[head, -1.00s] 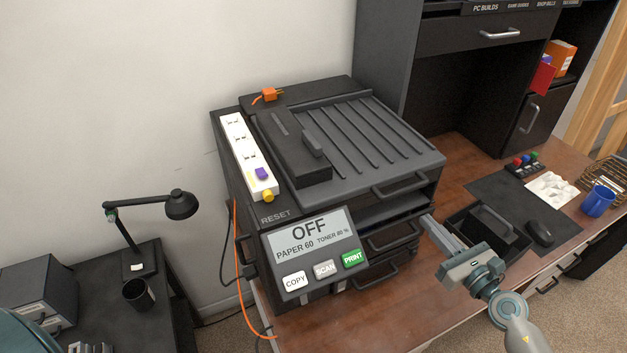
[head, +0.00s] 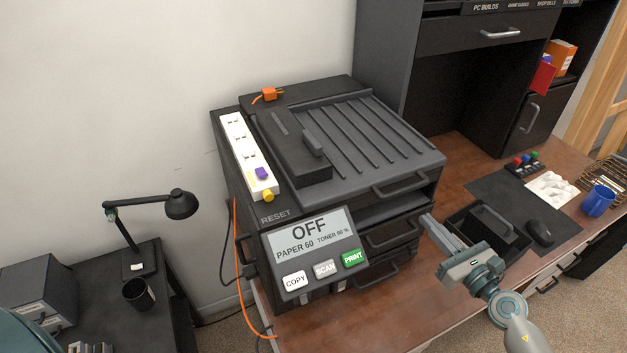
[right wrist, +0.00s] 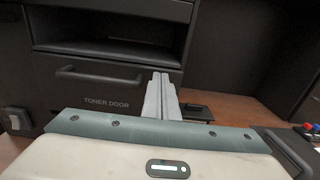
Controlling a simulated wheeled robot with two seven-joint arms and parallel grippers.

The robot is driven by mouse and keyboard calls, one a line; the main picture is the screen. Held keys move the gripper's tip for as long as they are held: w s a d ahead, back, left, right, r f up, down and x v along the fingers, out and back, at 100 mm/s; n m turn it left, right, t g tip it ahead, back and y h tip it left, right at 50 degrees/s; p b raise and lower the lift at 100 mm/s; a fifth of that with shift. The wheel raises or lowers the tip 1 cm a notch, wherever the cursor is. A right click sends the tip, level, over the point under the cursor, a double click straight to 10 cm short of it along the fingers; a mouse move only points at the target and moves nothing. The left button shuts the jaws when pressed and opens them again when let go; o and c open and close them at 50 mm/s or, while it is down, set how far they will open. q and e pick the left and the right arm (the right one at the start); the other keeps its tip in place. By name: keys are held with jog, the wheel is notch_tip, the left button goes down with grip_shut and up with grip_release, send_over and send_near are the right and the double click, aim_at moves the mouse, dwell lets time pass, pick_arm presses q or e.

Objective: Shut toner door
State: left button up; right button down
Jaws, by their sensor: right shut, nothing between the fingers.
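The toner door (right wrist: 90,98) is a black front panel with a bar handle and the label TONER DOOR, on the black printer. In the head view the toner door (head: 388,232) is below the dark open slot and looks nearly flush with the printer front. My right gripper (head: 428,222) is shut and empty, its fingertips at the right edge of the door. In the right wrist view my right gripper (right wrist: 161,80) points toward that edge, right of the handle. I cannot tell whether it touches. My left gripper is not in view.
The printer's display panel (head: 312,250) reads OFF, paper 60, toner 80 %. A white power strip (head: 240,140) lies on the printer top. A black tray (head: 462,228), a mouse (head: 539,233) and a blue mug (head: 598,201) are on the desk to the right. An orange cable (head: 237,270) hangs at left.

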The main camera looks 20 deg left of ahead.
jog(key=b+v, duration=0.1)
jog(key=v, duration=0.6)
jog(key=shift+s, duration=0.2)
jog(key=shift+d, duration=0.2)
jog(key=b+v, duration=0.9)
jog(key=v, duration=0.8)
jog(key=shift+r, duration=0.15)
